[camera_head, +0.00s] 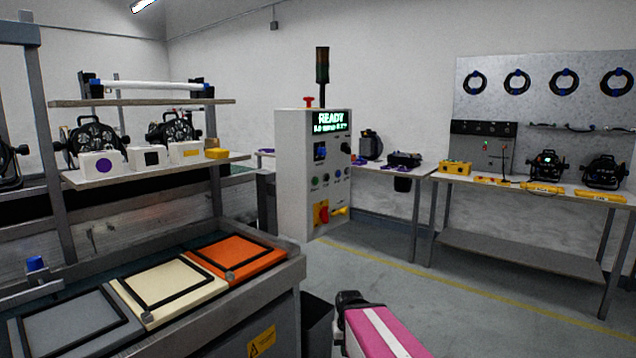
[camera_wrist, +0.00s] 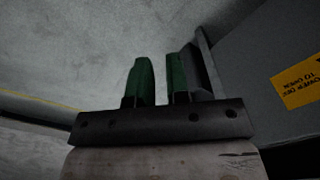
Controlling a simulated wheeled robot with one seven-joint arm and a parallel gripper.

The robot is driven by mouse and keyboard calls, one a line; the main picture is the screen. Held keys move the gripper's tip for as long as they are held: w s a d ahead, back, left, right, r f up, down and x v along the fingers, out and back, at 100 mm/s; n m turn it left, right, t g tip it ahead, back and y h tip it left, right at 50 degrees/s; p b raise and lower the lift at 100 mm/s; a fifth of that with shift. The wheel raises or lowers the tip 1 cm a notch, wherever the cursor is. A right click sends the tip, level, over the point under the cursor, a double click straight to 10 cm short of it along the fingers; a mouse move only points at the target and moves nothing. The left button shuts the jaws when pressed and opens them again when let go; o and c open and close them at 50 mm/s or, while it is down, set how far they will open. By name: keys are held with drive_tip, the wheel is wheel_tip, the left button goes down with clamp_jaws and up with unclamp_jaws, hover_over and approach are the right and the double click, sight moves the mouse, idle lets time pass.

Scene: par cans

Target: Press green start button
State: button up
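The control box (camera_head: 291,159) is pale grey and stands upright mid-picture in the head view, with a lit display (camera_head: 331,122) reading READY. A small green button (camera_head: 314,183) sits low at the left of its front face, in a row with other small buttons. A red and yellow rotary switch (camera_head: 321,212) is below it. In the wrist view my gripper (camera_wrist: 160,82) shows two green-tipped fingers with a narrow gap between them and nothing held. The fingers point over the floor, away from the box. The button is not in the wrist view.
A bench with grey, cream and orange framed panels (camera_head: 237,257) is at the left, below a shelf (camera_head: 150,172) of lamps and boxes. A workbench (camera_head: 520,190) stands at the right. Floor (camera_head: 450,290) between them is open. A yellow label (camera_wrist: 300,82) shows beside my gripper.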

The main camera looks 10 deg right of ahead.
sight(316, 181)
drive_tip(key=w+r, duration=0.3)
drive_tip(key=w+r+m+t, duration=0.1)
drive_tip(key=w+r, duration=0.2)
drive_tip(key=r, duration=0.1)
drive_tip(key=w+r+m, duration=0.1)
drive_tip(key=w+r, duration=0.2)
drive_tip(key=shift+w+a+r+t, duration=0.15)
drive_tip(key=shift+r+t, duration=0.15)
drive_tip(key=shift+t, duration=0.1)
clamp_jaws()
drive_tip(key=w+r+m+t, duration=0.2)
drive_tip(key=w+r, duration=0.2)
drive_tip(key=r, duration=1.1)
drive_tip(key=w+r+m+t, duration=0.1)
drive_tip(key=w+r, duration=0.2)
drive_tip(key=r, duration=1.2)
drive_tip(key=w+a+r+m+t+y, duration=0.1)
drive_tip(key=w+r, duration=0.3)
drive_tip(key=r, duration=1.1)
drive_tip(key=shift+w+m+t, duration=0.35)
drive_tip(key=shift+m+t, duration=0.45)
drive_tip(key=shift+r, duration=0.1)
